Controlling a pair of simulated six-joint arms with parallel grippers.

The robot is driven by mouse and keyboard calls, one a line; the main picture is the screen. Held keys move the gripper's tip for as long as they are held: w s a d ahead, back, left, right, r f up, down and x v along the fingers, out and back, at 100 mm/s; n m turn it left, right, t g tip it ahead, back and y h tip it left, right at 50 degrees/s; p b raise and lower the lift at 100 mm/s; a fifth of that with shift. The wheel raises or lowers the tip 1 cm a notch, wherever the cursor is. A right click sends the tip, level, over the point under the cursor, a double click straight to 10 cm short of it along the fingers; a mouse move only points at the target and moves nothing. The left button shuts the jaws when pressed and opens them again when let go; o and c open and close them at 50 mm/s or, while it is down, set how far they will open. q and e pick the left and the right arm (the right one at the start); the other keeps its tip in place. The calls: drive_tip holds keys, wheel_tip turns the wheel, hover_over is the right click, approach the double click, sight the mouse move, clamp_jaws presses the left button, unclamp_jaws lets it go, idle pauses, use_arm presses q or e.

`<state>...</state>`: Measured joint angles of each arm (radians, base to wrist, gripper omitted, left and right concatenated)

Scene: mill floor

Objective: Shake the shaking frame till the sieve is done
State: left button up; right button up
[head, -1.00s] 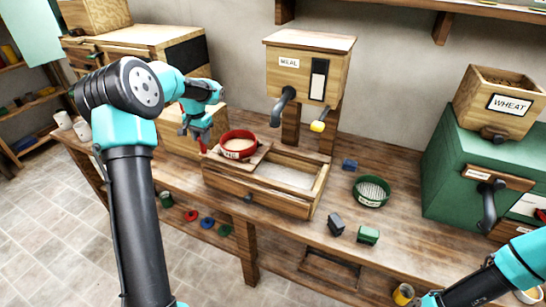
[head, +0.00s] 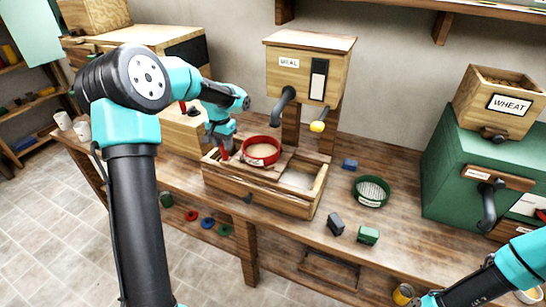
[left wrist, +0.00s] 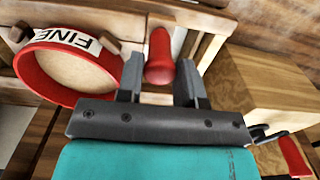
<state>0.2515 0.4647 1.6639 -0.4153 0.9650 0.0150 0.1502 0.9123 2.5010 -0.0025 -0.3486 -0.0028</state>
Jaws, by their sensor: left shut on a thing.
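The red sieve (head: 261,151), labelled FINE in the left wrist view (left wrist: 68,75), holds pale meal. It sits on the wooden shaking frame (head: 262,171), which lies across the wooden bin (head: 255,201). My left gripper (head: 224,151) is at the frame's left end. In the left wrist view my left gripper (left wrist: 160,78) is shut on the frame's red handle (left wrist: 159,55), between its two fingers. Pale meal shows in the bin's right part; the frame hides the rest.
The meal box (head: 310,70) with its spout stands behind the bin. A green sieve (head: 371,191) and small blocks (head: 368,236) lie to the right. The green mill (head: 450,170) with the wheat hopper (head: 500,105) is at far right.

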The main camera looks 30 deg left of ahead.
use_arm(q)
drive_tip(key=shift+a, duration=0.1)
drive_tip(key=a, duration=0.9)
drive_tip(key=shift+s+a, duration=0.15)
drive_tip(key=shift+a, duration=0.1)
drive_tip(key=shift+a, duration=0.9)
drive_tip(key=o, duration=0.9)
